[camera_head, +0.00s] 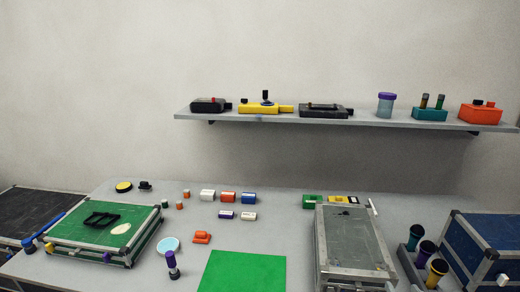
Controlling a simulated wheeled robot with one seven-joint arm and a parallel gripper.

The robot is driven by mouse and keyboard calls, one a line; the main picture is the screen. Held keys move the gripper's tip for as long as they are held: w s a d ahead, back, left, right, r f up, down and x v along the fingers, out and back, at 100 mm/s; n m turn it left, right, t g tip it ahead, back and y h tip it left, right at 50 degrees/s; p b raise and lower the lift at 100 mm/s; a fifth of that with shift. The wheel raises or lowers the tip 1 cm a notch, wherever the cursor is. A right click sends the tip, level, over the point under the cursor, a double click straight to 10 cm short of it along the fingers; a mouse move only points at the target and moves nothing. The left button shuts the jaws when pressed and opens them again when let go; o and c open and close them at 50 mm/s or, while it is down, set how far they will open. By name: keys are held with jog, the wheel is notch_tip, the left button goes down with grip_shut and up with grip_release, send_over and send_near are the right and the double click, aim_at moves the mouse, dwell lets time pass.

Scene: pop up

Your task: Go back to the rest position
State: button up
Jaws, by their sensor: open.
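My gripper is not in view, and no part of my arm shows clearly in the head view. The task names no object. The grey table (270,181) fills the lower part of the view. A bare green mat (242,272) lies at its front middle. A green case with metal edges (75,238) stands on the left, with a black frame (101,220) on its top. A grey case with a metal frame (350,245) stands right of the mat.
A wall shelf (350,122) holds several tools and jars. A purple-topped bottle (172,266) stands left of the mat.

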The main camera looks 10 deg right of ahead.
jog(key=s+a+r+n+t+y, duration=0.1)
jog(key=s+a+r, duration=0.1)
jog(key=s+a, duration=0.6)
jog(key=s+a+r+n+y, duration=0.2)
jog(key=s+a, duration=0.5)
jog(key=s, duration=0.7)
jog(key=s+a+r+n+t+y, duration=0.1)
jog(key=s+a+r+y, duration=0.1)
jog(key=s+a, duration=0.6)
jog(key=s, duration=0.4)
jog(key=shift+a+r+t, duration=0.3)
jog(key=shift+r, duration=0.05)
